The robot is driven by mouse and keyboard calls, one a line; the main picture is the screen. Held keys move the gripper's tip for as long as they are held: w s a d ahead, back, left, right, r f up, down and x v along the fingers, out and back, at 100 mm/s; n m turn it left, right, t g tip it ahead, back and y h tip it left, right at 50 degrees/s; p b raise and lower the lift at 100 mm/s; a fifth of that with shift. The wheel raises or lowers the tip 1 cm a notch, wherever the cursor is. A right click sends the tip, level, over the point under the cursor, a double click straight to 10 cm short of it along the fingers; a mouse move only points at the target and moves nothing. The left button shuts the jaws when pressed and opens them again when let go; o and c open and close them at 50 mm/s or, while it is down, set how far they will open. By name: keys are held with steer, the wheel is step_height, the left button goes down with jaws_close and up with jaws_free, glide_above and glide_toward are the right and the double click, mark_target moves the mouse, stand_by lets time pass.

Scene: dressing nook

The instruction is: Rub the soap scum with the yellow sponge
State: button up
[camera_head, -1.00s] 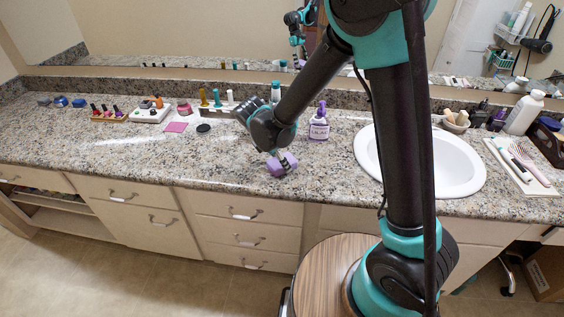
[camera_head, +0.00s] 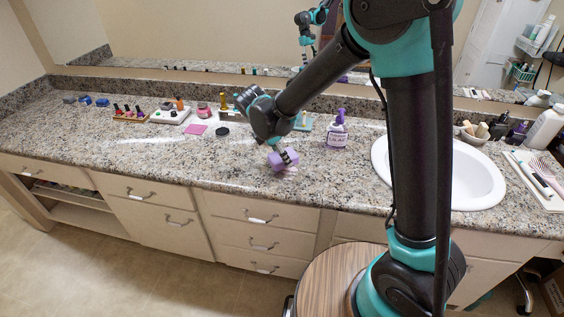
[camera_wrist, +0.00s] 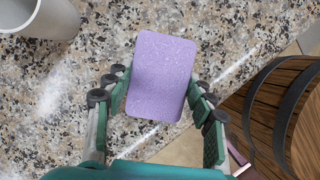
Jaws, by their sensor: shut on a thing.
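My gripper (camera_wrist: 160,93) is shut on a lavender block (camera_wrist: 163,75), which looks like a sponge. In the head view the block (camera_head: 279,160) is just above or on the granite counter; contact cannot be told. A whitish, blurred smear (camera_wrist: 52,92) lies on the counter left of my gripper in the wrist view and looks like the soap scum. I see no yellow sponge in these frames.
A purple-labelled pump bottle (camera_head: 337,133) stands right of my gripper, before the white sink (camera_head: 470,180). A pink pad (camera_head: 197,130), a black disc (camera_head: 222,131) and nail polish bottles (camera_head: 127,110) are to the left. The counter front (camera_head: 190,165) is clear.

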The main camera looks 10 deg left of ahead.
steer(key=shift+r, duration=2.15)
